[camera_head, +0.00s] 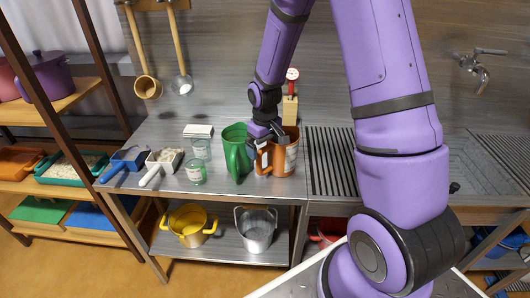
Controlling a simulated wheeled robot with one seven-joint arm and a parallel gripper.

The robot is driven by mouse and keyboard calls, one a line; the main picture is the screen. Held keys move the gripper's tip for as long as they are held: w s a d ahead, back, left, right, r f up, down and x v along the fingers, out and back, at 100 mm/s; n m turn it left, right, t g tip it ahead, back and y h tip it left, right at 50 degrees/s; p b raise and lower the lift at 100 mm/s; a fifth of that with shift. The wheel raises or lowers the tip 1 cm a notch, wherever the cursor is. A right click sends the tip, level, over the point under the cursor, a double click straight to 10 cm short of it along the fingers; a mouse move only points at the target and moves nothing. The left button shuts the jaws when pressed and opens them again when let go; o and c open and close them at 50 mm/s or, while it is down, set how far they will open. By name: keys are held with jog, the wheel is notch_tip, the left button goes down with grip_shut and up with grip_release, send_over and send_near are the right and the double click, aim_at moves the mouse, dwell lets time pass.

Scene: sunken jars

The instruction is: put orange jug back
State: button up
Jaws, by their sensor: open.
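The orange jug (284,163) stands upright on the steel counter (240,190), between the green jug (236,150) and the slotted drain area. It has a pale marking on its side, and its handle is at its left. My gripper (272,146) is at the jug's upper left, over the rim and handle side. The jaws are open. The fingertips are partly hidden against the jug, so I cannot tell whether they touch it.
Left of the jugs are a glass (202,149), a small green-labelled jar (195,172), a white scoop (163,166) and a blue scoop (126,160). A wooden block with a red-topped gauge (291,90) stands behind. The drain grooves (328,160) look clear.

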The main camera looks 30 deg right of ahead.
jog(key=s+a+r+m+t, duration=0.1)
jog(key=s+r, duration=0.4)
jog(key=r, duration=0.7)
jog(key=s+a+r+t, duration=0.1)
jog(key=s+r, duration=0.4)
jog(key=r, duration=0.8)
jog(key=s+r+t, duration=0.1)
jog(key=s+r, duration=0.1)
jog(key=s, duration=0.3)
jog(key=s+a+r+t, duration=0.1)
jog(key=s+r, duration=0.1)
jog(key=s, duration=0.3)
jog(key=s+a+r+m+t, duration=0.1)
jog(key=s+r, duration=0.1)
jog(key=s, duration=0.3)
jog(key=shift+s+r, duration=0.4)
